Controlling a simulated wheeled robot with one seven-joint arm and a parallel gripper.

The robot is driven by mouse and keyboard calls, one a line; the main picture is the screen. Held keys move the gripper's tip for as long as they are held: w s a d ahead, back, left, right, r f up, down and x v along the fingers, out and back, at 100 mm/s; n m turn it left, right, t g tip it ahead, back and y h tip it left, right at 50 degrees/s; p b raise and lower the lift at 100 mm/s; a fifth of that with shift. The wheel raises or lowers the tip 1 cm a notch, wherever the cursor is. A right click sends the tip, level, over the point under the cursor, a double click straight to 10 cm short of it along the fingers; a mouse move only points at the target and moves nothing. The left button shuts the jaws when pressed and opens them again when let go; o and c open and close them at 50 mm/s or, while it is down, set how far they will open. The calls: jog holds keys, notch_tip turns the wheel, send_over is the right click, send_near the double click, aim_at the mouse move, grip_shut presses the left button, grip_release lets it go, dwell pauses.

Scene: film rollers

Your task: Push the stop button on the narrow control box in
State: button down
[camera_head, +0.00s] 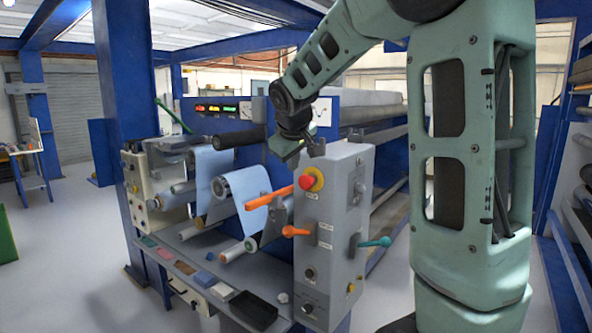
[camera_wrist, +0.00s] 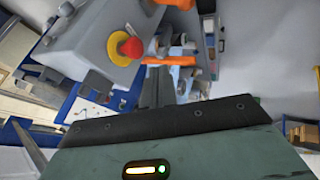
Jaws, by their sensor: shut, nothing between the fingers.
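The narrow grey control box (camera_head: 338,215) stands at the front right end of the roller machine. Its red stop button (camera_head: 307,182) with a yellow collar is high on the front face. In the wrist view, the red button (camera_wrist: 131,47) and yellow collar show left of my gripper's fingers, on the grey box (camera_wrist: 88,38). My gripper (camera_wrist: 158,82) is shut and empty, with its fingers apart from the button in that picture. In the head view my gripper (camera_head: 314,146) is near the box's top edge, partly hidden and small.
An orange lever (camera_head: 269,199) sticks out left of the button. Another orange handle (camera_head: 296,231) and a teal handle (camera_head: 376,242) sit lower on the box. Blue film rolls (camera_head: 244,190) are to the left. A shelf with a black tray (camera_head: 253,310) runs below.

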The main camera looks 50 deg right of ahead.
aim_at(301, 179)
jog(key=w+d+f+p, duration=0.1)
jog(key=d+f, duration=0.1)
jog(key=w+d+f+p, duration=0.1)
jog(key=d+f, duration=0.1)
jog(key=w+d+f+p, duration=0.1)
jog(key=d+f, duration=0.2)
jog(key=shift+w+p, duration=0.35)
jog(key=shift+w, duration=0.05)
jog(key=shift+w+d+f, duration=0.15)
jog(key=shift+d, duration=0.35)
